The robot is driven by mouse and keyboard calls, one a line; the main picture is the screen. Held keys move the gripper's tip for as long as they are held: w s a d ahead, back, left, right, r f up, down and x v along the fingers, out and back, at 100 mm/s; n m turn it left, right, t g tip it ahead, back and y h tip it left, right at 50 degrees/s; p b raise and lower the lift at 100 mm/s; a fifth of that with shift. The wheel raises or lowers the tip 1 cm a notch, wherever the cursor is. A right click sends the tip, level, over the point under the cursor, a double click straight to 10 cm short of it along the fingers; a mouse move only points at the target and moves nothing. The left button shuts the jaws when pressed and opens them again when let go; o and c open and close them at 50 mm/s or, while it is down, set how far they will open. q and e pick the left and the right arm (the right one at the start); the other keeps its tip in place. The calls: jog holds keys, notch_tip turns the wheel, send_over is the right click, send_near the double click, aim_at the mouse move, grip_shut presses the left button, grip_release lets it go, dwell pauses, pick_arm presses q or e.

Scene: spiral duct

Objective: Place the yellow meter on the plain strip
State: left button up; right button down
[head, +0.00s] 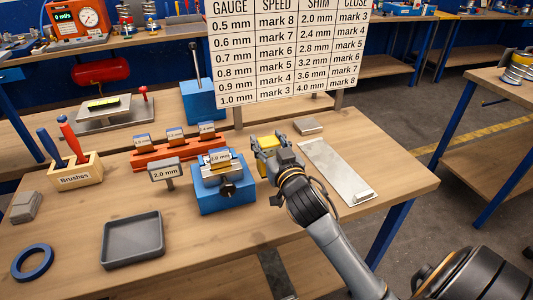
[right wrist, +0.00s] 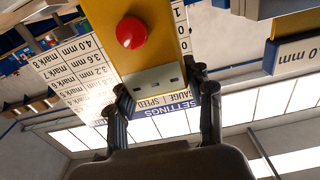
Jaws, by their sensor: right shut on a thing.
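The yellow meter (head: 268,141) is in my right gripper (head: 266,150), above the bench between the blue clamp block and the metal strip. In the right wrist view the yellow meter (right wrist: 155,55) shows a red round button and sits between the two fingers of the gripper (right wrist: 163,90). The plain strip (head: 332,168) is a long, flat, grey metal piece lying on the bench to the right of my gripper, with a small raised piece at its near end. My left gripper is not in view.
A blue clamp block (head: 224,190) with a 2.0 mm label stands left of my gripper. A small grey block (head: 307,127) lies near the strip's far end. A settings board (head: 288,50) stands behind. A grey tray (head: 132,240) and brushes box (head: 76,170) are further left.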

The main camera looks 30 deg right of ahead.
jog(key=shift+w+f, duration=0.25)
jog(key=f, duration=0.3)
jog(key=shift+w+f, duration=0.1)
jog(key=shift+w, duration=0.1)
jog(key=shift+f, duration=0.15)
jog(key=shift+f, duration=0.2)
jog(key=c, duration=0.6)
grip_release()
jog(key=shift+o, duration=0.2)
